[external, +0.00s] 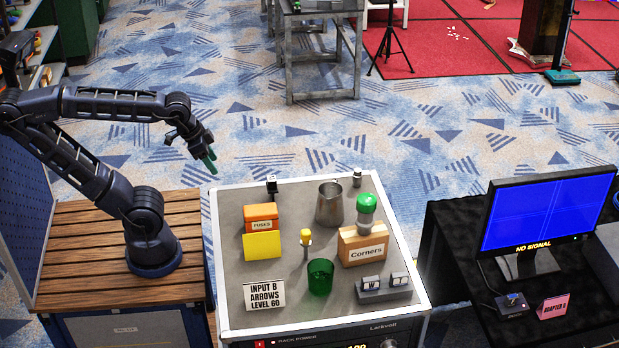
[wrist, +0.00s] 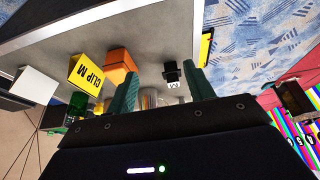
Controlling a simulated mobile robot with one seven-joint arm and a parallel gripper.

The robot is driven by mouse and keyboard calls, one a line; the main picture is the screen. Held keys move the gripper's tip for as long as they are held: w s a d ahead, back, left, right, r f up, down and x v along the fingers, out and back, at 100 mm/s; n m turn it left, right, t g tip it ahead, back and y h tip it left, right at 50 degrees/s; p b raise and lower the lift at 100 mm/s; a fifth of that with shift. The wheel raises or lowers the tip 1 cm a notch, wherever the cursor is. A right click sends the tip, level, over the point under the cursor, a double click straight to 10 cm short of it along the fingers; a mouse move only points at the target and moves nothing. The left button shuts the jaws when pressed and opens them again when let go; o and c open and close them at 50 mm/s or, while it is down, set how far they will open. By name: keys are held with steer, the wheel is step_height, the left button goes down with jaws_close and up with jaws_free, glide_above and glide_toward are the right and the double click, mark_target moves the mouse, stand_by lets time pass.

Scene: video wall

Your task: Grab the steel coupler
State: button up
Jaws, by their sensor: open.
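The gripper (external: 209,162) is open and empty, above the floor just beyond the far left corner of the grey-topped rack (external: 235,270). Its two green fingers (wrist: 163,72) show apart in the wrist view. A small metallic cylinder (external: 357,176) stands at the rack's far edge, and a larger steel cup (external: 329,205) stands nearer the middle. I cannot tell for certain which is the steel coupler. A black piece with a white label (external: 271,184) stands at the far left edge; it also shows between the fingers in the wrist view (wrist: 171,71), beyond them.
On the rack are an orange box (external: 262,212), a yellow card (external: 262,246), a yellow-topped tool (external: 305,237), a green tumbler (external: 320,278), a wooden box (external: 362,250), a green-lidded jar (external: 366,203), a sign (external: 264,296) and a grey block (external: 385,291). A monitor (external: 550,210) stands right.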

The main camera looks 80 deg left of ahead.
steer(key=w+r+n, duration=0.3)
steer(key=w+n, duration=0.4)
steer(key=w, duration=0.3)
steer(key=n+g+h, duration=0.2)
steer(key=n, duration=2)
glide_above(359, 170)
steer(key=s+a, duration=0.1)
steer(key=s, duration=0.1)
step_height(359, 170, down, 8)
steer(key=shift+a+x, duration=0.15)
steer(key=shift+x, duration=2.35)
steer(key=shift+a+x, duration=0.1)
steer(key=shift+x, duration=2.4)
steer(key=shift+w, duration=0.2)
steer(key=c, duration=1)
steer(key=shift+c, duration=0.2)
